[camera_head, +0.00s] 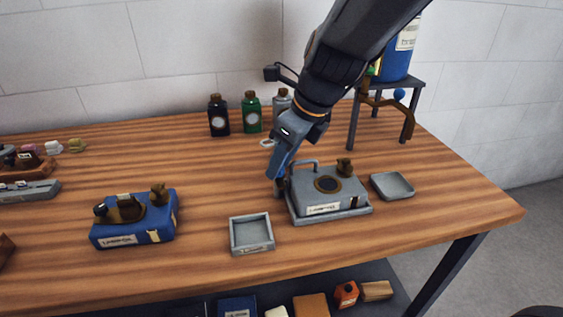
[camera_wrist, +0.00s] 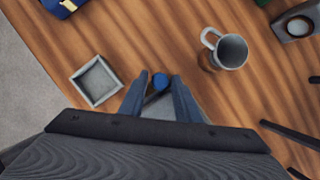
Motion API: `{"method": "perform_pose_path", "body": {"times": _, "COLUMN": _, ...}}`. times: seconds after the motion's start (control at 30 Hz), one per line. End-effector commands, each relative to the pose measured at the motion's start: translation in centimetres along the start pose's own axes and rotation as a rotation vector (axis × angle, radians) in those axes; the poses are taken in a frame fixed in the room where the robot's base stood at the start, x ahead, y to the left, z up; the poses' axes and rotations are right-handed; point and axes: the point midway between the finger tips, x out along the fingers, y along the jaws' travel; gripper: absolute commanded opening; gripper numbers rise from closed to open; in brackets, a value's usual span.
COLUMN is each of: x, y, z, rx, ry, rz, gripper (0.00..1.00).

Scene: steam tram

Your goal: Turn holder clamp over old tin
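A grey boxy holder (camera_head: 316,203) with a label on its front stands at the middle right of the table. A dark round disc (camera_head: 327,184) lies on its top and a brown knob (camera_head: 345,167) stands at its back right. A blue-grey curved bar (camera_head: 306,163) rises at its left back. My gripper (camera_head: 279,180) points down at its left end. In the wrist view a blue knob (camera_wrist: 160,82) lies between my fingertips (camera_wrist: 159,79); I cannot tell whether they press on it. I cannot tell which part is the old tin.
An open square tray (camera_head: 252,248) stands left of the holder and a shallow dish (camera_head: 392,186) right of it. A blue box (camera_head: 135,233) stands left. Bottles (camera_head: 218,120) and a stand (camera_head: 390,85) are behind.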

Motion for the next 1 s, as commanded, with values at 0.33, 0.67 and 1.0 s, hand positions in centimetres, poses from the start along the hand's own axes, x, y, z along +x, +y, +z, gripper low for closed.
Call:
{"method": "perform_pose_path", "body": {"times": 0.33, "x": 0.10, "y": -0.05, "z": -0.04, "rx": 0.001, "ry": 0.000, "rz": -0.001, "gripper": 0.14}}
{"method": "perform_pose_path", "body": {"times": 0.67, "x": 0.07, "y": -0.08, "z": -0.08, "rx": -0.014, "ry": 0.001, "rz": 0.006, "gripper": 0.00}}
{"method": "perform_pose_path", "body": {"times": 1.0, "x": -0.02, "y": -0.25, "z": -0.09, "rx": -0.174, "ry": 0.002, "rz": 0.074, "gripper": 0.00}}
